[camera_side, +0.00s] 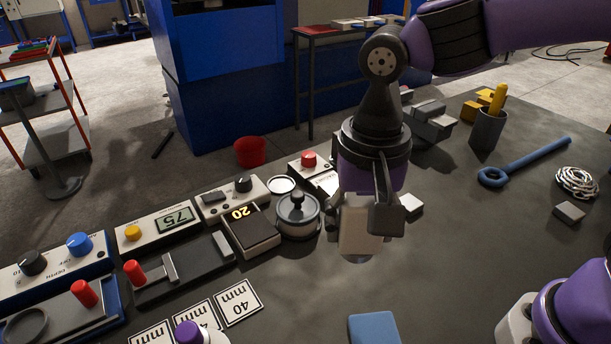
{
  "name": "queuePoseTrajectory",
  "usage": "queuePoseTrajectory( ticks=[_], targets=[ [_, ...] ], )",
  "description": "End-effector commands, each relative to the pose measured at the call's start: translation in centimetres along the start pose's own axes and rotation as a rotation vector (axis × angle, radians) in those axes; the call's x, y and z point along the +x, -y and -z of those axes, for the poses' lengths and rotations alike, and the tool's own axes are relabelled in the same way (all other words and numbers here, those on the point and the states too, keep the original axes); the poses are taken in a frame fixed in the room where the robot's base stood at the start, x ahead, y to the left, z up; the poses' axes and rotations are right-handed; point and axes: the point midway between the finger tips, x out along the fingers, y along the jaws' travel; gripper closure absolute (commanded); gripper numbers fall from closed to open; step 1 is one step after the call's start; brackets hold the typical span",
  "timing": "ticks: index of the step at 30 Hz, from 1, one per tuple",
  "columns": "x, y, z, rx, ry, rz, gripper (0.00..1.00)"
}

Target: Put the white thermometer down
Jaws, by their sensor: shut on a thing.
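My gripper (362,212) points straight down over the dark table, right of the middle of the picture. Its fingers are shut on a pale, off-white block-like thing, which I take to be the white thermometer (360,238). The thermometer is upright between the fingers, and its upper part is partly hidden by them. Its lower end is close to the table top (440,270); I cannot tell whether it touches. No display or markings show on the side I see.
Left of my gripper stand a lidded grey pot (298,216), a black box marked 20 (250,231) and a white unit reading 75 (160,227). A blue block (374,328) lies in front. A blue ring-ended tool (525,162) lies right. Table between is clear.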

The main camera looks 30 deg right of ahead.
Motion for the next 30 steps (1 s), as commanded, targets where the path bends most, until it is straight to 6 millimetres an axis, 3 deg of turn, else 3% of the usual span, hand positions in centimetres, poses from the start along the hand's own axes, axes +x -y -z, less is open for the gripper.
queuePoseTrajectory(
  ticks=[1,6,12,19,30],
  targets=[
    [-0.1,-1.4,2.4,0.129,-0.001,0.002,0.95],
    [-0.2,-6.7,8.3,0.526,-0.001,0.001,0.95],
    [-0.2,-11.9,11.7,0.852,-0.002,0.002,0.95],
    [0.5,-14.9,13.3,0.978,-0.001,-0.001,0.95],
    [5.7,-21.7,18.5,0.977,0.001,-0.001,0.95]
  ],
)
